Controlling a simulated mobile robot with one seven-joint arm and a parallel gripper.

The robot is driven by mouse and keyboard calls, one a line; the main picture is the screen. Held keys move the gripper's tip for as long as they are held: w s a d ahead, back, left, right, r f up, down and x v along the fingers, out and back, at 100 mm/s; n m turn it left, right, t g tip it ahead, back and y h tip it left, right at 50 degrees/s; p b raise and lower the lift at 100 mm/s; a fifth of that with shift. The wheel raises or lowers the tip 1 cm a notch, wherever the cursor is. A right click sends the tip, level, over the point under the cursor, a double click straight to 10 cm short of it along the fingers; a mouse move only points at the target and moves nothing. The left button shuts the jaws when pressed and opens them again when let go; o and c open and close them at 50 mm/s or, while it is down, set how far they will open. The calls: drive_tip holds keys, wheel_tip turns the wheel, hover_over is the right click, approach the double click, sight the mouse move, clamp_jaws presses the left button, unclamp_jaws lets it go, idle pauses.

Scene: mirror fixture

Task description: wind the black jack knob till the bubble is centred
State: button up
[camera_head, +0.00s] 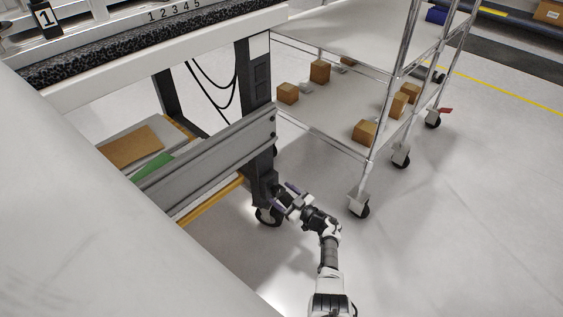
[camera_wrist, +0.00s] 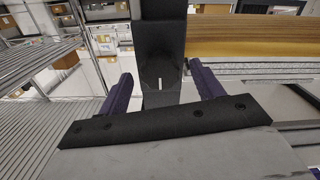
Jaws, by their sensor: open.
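My gripper (camera_head: 284,193) is low beside the black leg (camera_head: 262,165) of the bench, just above the caster (camera_head: 268,215). In the wrist view my gripper (camera_wrist: 163,84) has its two purple fingers spread apart with nothing held between them. The dark leg (camera_wrist: 162,45) stands in the gap between the fingers, with a small white mark on its lower face. I cannot tell whether the fingers touch it. I cannot make out the black jack knob in either view. The bubble is not visible either.
A wire-frame cart (camera_head: 330,125) with several brown boxes stands close to the right of the bench leg. A grey crossbeam (camera_head: 210,160) joins the leg, with a lower shelf holding a cardboard piece (camera_head: 130,148) behind it. Open floor (camera_head: 470,220) lies to the right.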

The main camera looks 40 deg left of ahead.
drive_tip(key=shift+a, duration=0.45)
drive_tip(key=c, duration=1)
drive_tip(key=shift+m, duration=0.3)
